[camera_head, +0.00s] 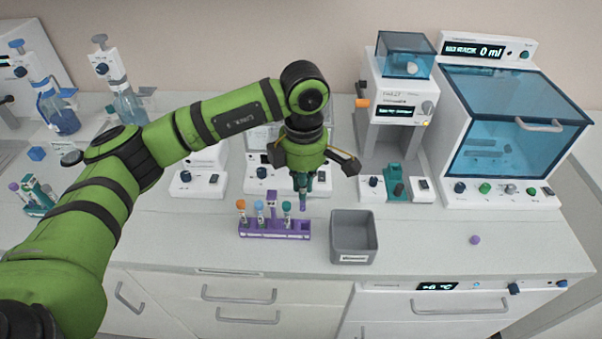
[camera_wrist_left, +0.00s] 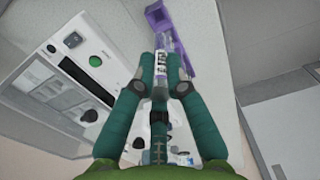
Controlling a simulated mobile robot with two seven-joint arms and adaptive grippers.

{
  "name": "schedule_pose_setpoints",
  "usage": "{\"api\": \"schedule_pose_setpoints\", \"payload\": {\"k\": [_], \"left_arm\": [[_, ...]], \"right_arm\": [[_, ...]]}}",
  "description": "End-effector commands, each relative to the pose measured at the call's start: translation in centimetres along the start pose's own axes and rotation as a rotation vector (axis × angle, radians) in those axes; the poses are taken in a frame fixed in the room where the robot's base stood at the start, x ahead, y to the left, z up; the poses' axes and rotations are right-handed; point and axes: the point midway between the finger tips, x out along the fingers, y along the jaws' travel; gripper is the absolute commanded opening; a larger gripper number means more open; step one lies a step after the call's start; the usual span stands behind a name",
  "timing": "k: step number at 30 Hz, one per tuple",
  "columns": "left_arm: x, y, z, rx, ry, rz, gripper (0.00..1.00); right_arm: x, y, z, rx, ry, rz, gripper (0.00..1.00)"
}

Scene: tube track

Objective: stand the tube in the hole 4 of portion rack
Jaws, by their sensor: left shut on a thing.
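The purple portion rack (camera_head: 258,235) stands on the counter, with several tubes in it under orange, blue and teal caps. The right end of the rack shows no standing tube. My left gripper (camera_head: 302,186) points down above that right end. It is shut on a tube (camera_head: 304,201), whose lower part looks purple and sits just above or at the rack; I cannot tell whether it has entered a hole. In the left wrist view the fingers close on the labelled tube (camera_wrist_left: 160,71), with part of the purple rack (camera_wrist_left: 181,48) beyond it. My right gripper is out of view.
A grey bin (camera_head: 354,257) stands just right of the rack. A purple cap (camera_head: 475,240) lies on the counter at the right. Lab devices line the back, including a blue-lidded chamber (camera_head: 510,125). The counter in front of the rack is clear.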

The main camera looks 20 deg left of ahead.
Motion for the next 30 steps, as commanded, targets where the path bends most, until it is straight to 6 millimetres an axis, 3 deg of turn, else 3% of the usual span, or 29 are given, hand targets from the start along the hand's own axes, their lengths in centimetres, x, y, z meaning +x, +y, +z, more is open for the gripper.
{"api": "schedule_pose_setpoints", "payload": {"k": [21,30], "left_arm": [[4.7,-0.1,0.0,-0.003,0.001,-0.001,0.0],[4.8,0.0,0.0,-0.003,0.001,0.0,0.0]], "right_arm": [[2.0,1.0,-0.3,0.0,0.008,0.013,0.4],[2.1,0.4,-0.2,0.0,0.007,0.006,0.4]]}}
